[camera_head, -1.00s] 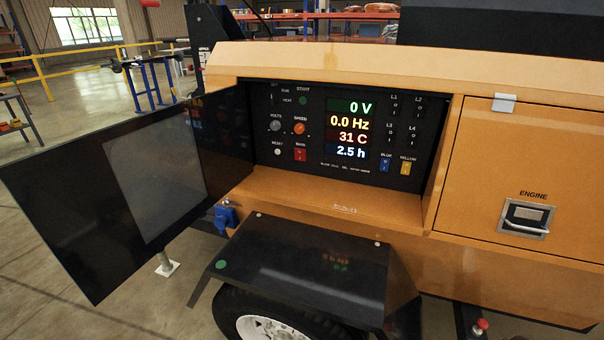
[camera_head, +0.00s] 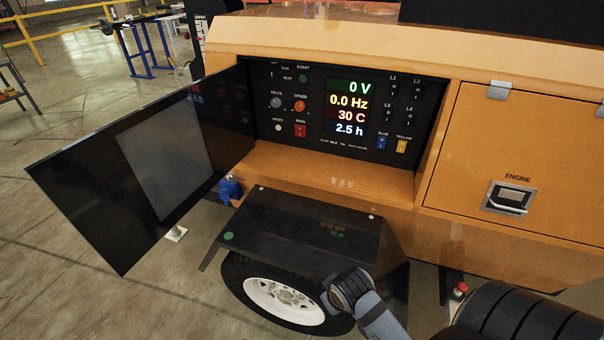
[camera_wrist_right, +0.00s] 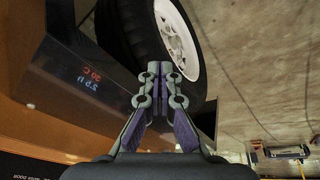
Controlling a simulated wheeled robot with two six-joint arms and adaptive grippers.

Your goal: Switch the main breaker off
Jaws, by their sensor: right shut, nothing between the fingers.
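The main breaker (camera_head: 300,131) is a small red switch labelled MAIN, low on the left part of the black control panel (camera_head: 345,170) in the head view. The panel's display (camera_head: 347,107) reads 0 V, 0.0 Hz, 30 C and 2.5 h. My right gripper (camera_wrist_right: 160,68) shows in the right wrist view, shut and empty, in front of the tyre and away from the panel. In the head view only links of my right arm show at the bottom right; its gripper is not seen there. My left gripper is in neither view.
The black panel door (camera_head: 140,170) stands open to the left. A black fender (camera_head: 300,235) juts out below the panel, above a wheel (camera_head: 283,300). The closed engine door (camera_head: 535,150) is to the right. Orange blue-side ledge space below the panel is clear.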

